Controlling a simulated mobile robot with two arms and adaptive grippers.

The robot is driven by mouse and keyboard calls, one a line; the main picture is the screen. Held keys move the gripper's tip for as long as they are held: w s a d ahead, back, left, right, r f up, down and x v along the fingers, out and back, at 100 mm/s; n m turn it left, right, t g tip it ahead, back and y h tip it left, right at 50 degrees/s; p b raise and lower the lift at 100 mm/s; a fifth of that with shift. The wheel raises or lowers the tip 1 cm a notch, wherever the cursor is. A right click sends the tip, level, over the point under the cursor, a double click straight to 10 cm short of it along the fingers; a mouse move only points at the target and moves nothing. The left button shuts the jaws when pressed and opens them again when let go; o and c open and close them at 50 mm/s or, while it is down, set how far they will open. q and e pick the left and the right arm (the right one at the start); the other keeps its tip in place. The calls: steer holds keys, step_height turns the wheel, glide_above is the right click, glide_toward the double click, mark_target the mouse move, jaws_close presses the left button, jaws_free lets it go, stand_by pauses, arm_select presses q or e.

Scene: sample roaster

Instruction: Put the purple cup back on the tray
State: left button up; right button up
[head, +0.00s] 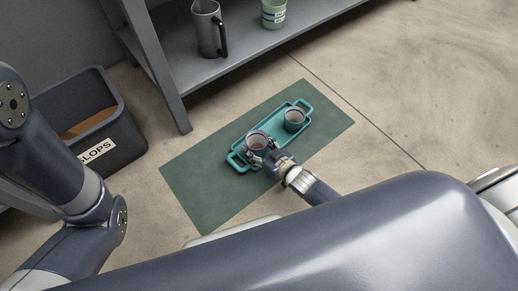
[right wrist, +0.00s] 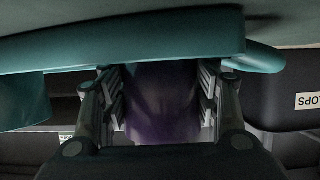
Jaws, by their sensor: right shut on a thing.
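The purple cup (head: 256,143) is upright with dark contents, over the left end of the teal tray (head: 273,136). I cannot tell whether its base touches the tray. My right gripper (head: 268,157) is shut on the cup from its near side. In the right wrist view the purple cup (right wrist: 162,100) stands between the two fingers (right wrist: 163,108), and the tray edge (right wrist: 120,48) crosses above it. The cup's lower part is hard to make out there. My left arm shows at the left of the head view, but its gripper is out of view.
The tray lies on a green mat (head: 205,187) on the floor. A grey shelf (head: 245,57) behind holds a pitcher (head: 208,30) and a pale green cup (head: 273,13). A SLOPS bin (head: 105,140) stands left.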

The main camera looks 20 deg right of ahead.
steer(key=shift+f, duration=0.3)
steer(key=shift+f, duration=0.25)
steer(key=o, duration=1.3)
steer(key=shift+s, duration=0.1)
